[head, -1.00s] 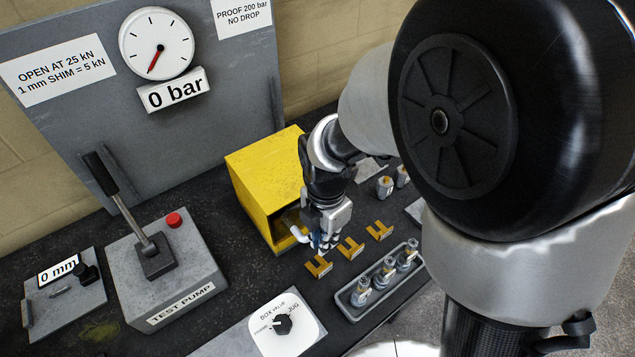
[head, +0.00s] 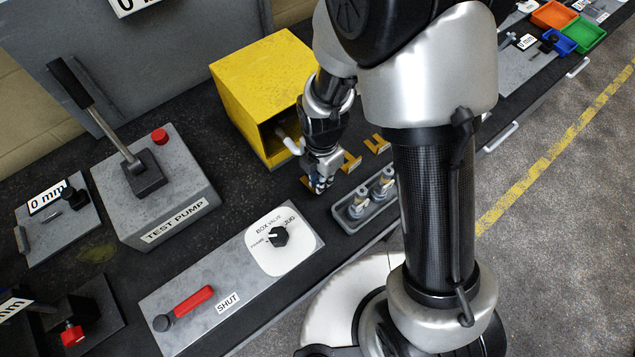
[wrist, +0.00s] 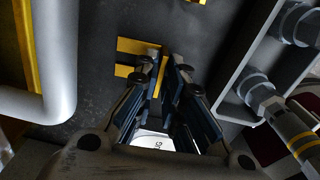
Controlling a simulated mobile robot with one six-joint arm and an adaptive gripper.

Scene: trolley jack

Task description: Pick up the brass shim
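A brass shim (wrist: 135,58), a flat yellow U-shaped plate, lies on the dark bench in the wrist view. My gripper (wrist: 163,68) points down at it, with the shim's closed end between or just beneath the fingertips. A gap shows between the fingers, so the gripper looks open; whether they touch the shim I cannot tell. In the head view my gripper (head: 319,187) is low over the bench and hides part of the nearest shim (head: 306,183). Two similar shims, one in the middle (head: 352,163) and one farther right (head: 377,145), lie beyond it.
The yellow box (head: 262,85), with a pale bent pipe (wrist: 60,95) at its opening, stands close to the left of my gripper. A grey tray (head: 350,222) of metal fittings is close on the right. The valve panel (head: 262,258) and test pump (head: 155,200) stand nearer left.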

